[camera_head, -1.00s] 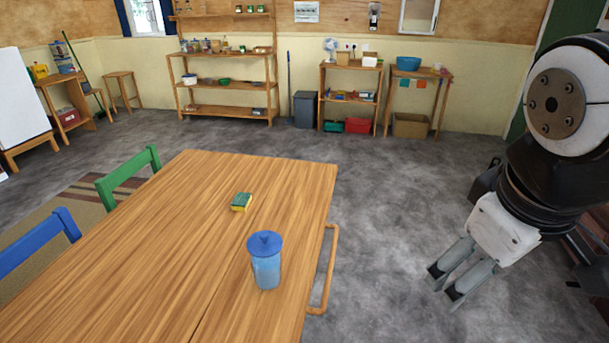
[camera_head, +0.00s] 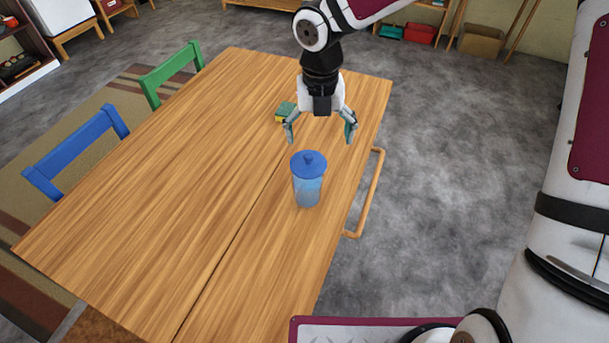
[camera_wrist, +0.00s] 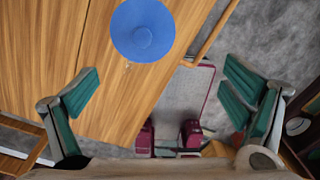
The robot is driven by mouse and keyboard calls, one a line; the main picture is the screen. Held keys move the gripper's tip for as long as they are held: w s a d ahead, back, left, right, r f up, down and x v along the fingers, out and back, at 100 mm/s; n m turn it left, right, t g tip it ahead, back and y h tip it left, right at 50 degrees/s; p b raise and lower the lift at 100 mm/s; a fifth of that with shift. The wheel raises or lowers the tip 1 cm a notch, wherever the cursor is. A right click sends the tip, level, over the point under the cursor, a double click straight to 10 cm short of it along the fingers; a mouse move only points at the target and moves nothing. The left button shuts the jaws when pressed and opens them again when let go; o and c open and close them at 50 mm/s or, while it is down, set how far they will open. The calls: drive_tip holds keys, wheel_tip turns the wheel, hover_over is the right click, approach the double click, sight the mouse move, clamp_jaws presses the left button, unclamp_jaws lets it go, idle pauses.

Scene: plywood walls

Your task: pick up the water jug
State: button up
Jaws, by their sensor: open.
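The water jug (camera_head: 307,187) is a translucent blue pitcher with a darker blue lid and a small knob. It stands upright on the wooden table (camera_head: 180,180), near its right edge. In the wrist view the jug's round blue lid (camera_wrist: 142,30) shows at the top; its body is mostly hidden beneath. My gripper (camera_head: 320,135) is open and empty, pointing down above the table, a little beyond the jug in the head view. Its green-padded fingers are spread wide in the wrist view (camera_wrist: 160,100) and do not touch the jug.
A green and yellow sponge (camera_head: 285,112) lies on the table just left of my gripper. A wooden rail (camera_head: 370,195) sticks out from the table's right edge. A green chair (camera_head: 170,72) and a blue chair (camera_head: 75,150) stand at the left side. The table's left part is clear.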

sight(309, 158)
drive_tip(key=shift+w+a+f+n+y, duration=0.2)
drive_tip(key=shift+a+f+n, duration=0.1)
drive_tip(key=shift+a+n, duration=0.15)
drive_tip(key=shift+w+a+f+n+y, duration=0.15)
drive_tip(key=shift+a+f+n+y, duration=0.1)
drive_tip(key=shift+a+n, duration=0.2)
drive_tip(key=shift+f, duration=0.3)
wheel_tip(309, 158, down, 7)
drive_tip(key=shift+s+a+r, duration=0.1)
drive_tip(key=shift+a, duration=0.05)
drive_tip(key=shift+f+p, duration=0.85)
drive_tip(key=shift+f, duration=2.4)
drive_tip(key=c, duration=1.8)
